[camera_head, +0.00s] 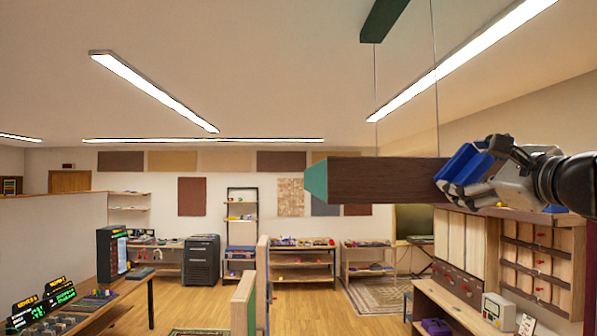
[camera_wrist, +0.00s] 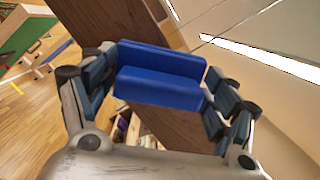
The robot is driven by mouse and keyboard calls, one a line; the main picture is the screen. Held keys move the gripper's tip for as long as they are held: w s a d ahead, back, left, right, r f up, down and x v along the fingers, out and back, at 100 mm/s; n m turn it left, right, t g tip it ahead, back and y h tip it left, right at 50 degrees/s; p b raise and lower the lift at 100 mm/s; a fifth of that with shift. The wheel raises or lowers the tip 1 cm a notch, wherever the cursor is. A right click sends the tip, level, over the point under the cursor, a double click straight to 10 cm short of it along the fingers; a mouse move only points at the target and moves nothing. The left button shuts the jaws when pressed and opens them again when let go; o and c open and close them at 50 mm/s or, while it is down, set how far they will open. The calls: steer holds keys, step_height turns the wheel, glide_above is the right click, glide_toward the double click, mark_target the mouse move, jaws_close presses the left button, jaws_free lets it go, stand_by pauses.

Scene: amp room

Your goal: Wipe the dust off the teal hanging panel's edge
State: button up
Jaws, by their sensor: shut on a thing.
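A hanging panel (camera_head: 385,182) with a dark brown long side and a teal end face (camera_head: 316,181) hangs level on thin wires in the head view. My gripper (camera_head: 468,178) is at the panel's right end, shut on a blue wiping block (camera_head: 462,164). In the wrist view the blue block (camera_wrist: 160,76) sits between the fingers of my gripper (camera_wrist: 160,85), with a groove along its middle. The brown panel (camera_wrist: 120,22) runs behind and below it there. The block overlaps the panel; I cannot tell whether they touch. No dust can be made out.
Another dark green hanging piece (camera_head: 383,20) is near the ceiling, above the panel. Wires run up from the panel. A wooden wall rack (camera_head: 540,258) and a desk (camera_head: 460,312) stand below right. A control desk (camera_head: 95,305) is at the lower left. The air left of the panel is clear.

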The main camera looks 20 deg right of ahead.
steer(key=shift+w+a+b, duration=0.2)
steer(key=shift+w+a, duration=0.1)
steer(key=shift+a, duration=0.7)
steer(key=shift+w+a+b, duration=0.15)
steer(key=shift+w+a, duration=0.1)
steer(key=shift+a, duration=0.75)
steer(key=shift+s+a+f, duration=0.1)
steer(key=shift+s, duration=0.3)
steer(key=s, duration=0.2)
steer(key=s+a+b, duration=0.1)
steer(key=s, duration=0.1)
steer(key=shift+s, duration=0.15)
steer(key=shift+s+a+b, duration=0.15)
steer(key=shift+s+b, duration=0.15)
